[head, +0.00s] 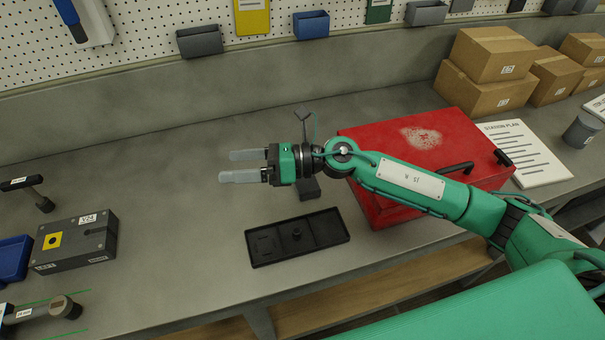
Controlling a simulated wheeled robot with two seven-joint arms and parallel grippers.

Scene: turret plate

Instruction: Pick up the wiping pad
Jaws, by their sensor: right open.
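My right gripper (226,166) reaches in from the right above the bench, its two pale fingers pointing left. It is open, with nothing between the fingers. A small dark block (309,189) lies on the bench below the right wrist, partly hidden by it. It may be the wiping pad, but I cannot tell for sure. My left gripper is not in view.
A black compartment tray (335,226) lies in front of the gripper. A red case (440,130) with a pale smudge stands under my right forearm. A grey block (90,245) is at the left. Cardboard boxes (490,55) stand at the back right.

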